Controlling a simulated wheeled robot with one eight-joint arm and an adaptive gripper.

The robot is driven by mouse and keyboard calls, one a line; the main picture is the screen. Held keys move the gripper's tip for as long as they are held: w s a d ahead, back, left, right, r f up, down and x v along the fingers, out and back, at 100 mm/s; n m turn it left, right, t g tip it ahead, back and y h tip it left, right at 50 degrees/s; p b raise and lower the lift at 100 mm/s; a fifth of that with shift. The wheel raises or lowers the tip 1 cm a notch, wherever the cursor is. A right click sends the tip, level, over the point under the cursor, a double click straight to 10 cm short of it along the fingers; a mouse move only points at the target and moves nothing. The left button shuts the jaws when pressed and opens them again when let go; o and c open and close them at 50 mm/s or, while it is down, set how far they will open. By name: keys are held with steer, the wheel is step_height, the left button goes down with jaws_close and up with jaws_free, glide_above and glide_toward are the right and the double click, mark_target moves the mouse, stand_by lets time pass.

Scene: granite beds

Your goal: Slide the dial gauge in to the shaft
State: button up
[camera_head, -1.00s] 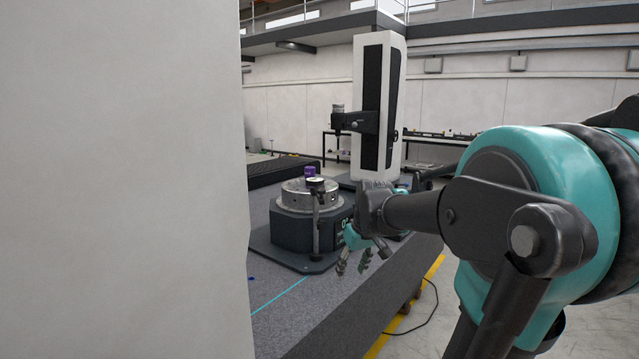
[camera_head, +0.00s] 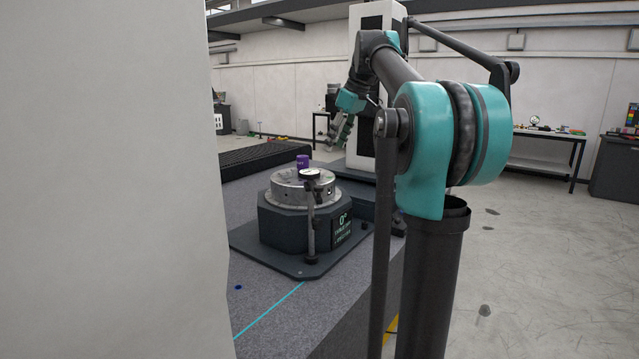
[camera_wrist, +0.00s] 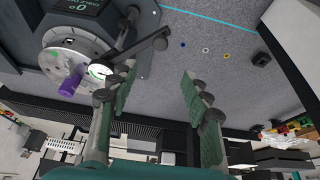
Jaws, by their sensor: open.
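A dial gauge (camera_head: 311,173) with a round pale face sits at the top of a dark upright stand (camera_head: 311,228), beside the round metal chuck (camera_head: 290,190). In the wrist view the gauge (camera_wrist: 99,71) lies left of my fingers, by the stand's arm (camera_wrist: 140,48). A purple cylinder (camera_head: 303,161) stands behind the gauge in the head view. I cannot tell for sure which part is the shaft. My gripper (camera_head: 337,137) is above and slightly right of the chuck, apart from the gauge. In the wrist view my gripper (camera_wrist: 158,82) is open, with nothing between its fingers.
The chuck sits on a dark base (camera_head: 282,228) with a display, on the grey granite bed (camera_head: 255,290). A tall white measuring column (camera_head: 365,20) stands behind. A pale panel (camera_head: 110,180) blocks the left of the head view. Bare granite lies in front of the base.

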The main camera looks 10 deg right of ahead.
mark_target(320, 187)
steer(key=x, duration=1.5)
steer(key=shift+f, duration=0.15)
steer(key=shift+c, duration=0.4)
jaws_close()
